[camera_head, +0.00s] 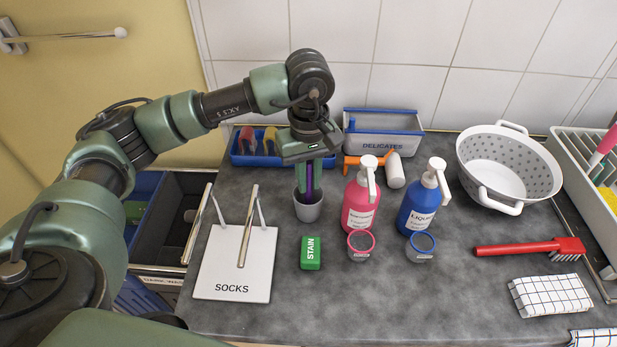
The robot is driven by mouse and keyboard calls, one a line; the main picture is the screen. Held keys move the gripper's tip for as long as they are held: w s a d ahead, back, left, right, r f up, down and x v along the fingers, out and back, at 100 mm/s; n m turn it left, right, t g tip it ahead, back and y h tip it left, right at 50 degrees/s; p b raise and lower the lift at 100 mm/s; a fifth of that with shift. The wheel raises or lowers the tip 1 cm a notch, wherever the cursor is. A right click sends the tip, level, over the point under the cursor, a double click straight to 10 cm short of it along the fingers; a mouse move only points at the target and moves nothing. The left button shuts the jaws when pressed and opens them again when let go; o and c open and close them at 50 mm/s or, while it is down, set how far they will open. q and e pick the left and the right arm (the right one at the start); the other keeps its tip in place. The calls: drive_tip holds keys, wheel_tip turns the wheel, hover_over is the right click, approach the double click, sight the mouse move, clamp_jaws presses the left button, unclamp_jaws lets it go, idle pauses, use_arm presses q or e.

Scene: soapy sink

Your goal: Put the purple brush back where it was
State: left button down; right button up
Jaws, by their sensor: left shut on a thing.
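My left gripper (309,185) points down over a grey cup (308,211) on the counter. It is shut on the purple brush (309,176), of which a narrow upright purple strip shows between the fingers. The lower end of the brush is at or inside the cup's mouth; I cannot tell whether it touches the bottom. The bristles are hidden. My right gripper is not in view.
A blue tray (240,158) with red and yellow items is behind left. A green STAIN block (312,252), pink bottle (359,205) and blue bottle (421,203) stand near the cup. A white SOCKS board (215,262) is left. A colander (508,170) and red brush (520,247) are right.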

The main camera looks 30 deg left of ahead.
use_arm(q)
drive_tip(key=c, duration=1.4)
unclamp_jaws()
drive_tip(key=shift+r+p, duration=0.2)
drive_tip(key=shift+p, duration=0.15)
drive_tip(key=shift+w+r+b, duration=0.1)
drive_tip(key=shift+r+b, duration=0.2)
drive_tip(key=shift+b, duration=0.1)
wheel_tip(320, 180, up, 10)
drive_tip(key=shift+b, duration=0.9)
drive_tip(key=shift+r, duration=0.6)
